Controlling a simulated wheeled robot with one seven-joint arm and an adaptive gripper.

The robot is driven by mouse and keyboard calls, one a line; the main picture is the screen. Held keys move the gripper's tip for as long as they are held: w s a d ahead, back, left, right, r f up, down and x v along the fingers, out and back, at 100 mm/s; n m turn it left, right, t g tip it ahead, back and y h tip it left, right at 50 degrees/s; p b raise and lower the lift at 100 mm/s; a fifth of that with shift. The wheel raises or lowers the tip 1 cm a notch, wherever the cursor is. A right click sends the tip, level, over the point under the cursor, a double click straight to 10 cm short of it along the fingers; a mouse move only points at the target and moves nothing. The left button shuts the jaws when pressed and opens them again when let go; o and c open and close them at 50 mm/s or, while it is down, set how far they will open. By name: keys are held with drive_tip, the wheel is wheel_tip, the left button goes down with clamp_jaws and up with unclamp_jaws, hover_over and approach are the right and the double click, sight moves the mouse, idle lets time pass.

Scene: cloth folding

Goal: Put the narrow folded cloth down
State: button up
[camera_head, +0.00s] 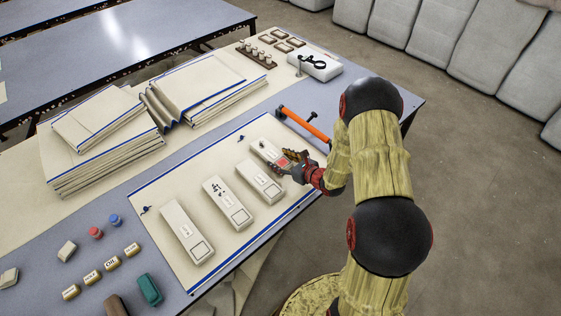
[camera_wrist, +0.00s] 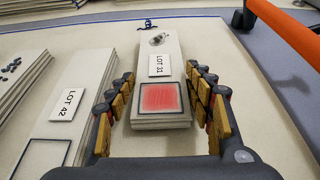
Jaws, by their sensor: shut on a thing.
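The narrow folded cloth (camera_head: 267,150) is a cream, layered strip at the far right end of a row of similar strips. In the wrist view the cloth (camera_wrist: 163,120) carries a "LOT 31" label, a red square at its near end and a dark mark at its far end. My gripper (camera_wrist: 160,76) has its padded fingers on both long sides of the cloth, shut on it. In the head view my gripper (camera_head: 287,166) covers the cloth's near end. The cloth lies level, on or very close to the cream mat (camera_head: 168,238); I cannot tell if it touches.
Beside it lies the "LOT 42" strip (camera_wrist: 72,103), also in the head view (camera_head: 260,181), with more strips (camera_head: 228,203) to the left. An orange-handled tool (camera_head: 305,124) lies right of the mat. Large cloth stacks (camera_head: 100,150) stand behind. The mat's front strip is clear.

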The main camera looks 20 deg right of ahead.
drive_tip(key=o, duration=1.2)
drive_tip(key=shift+f, duration=0.1)
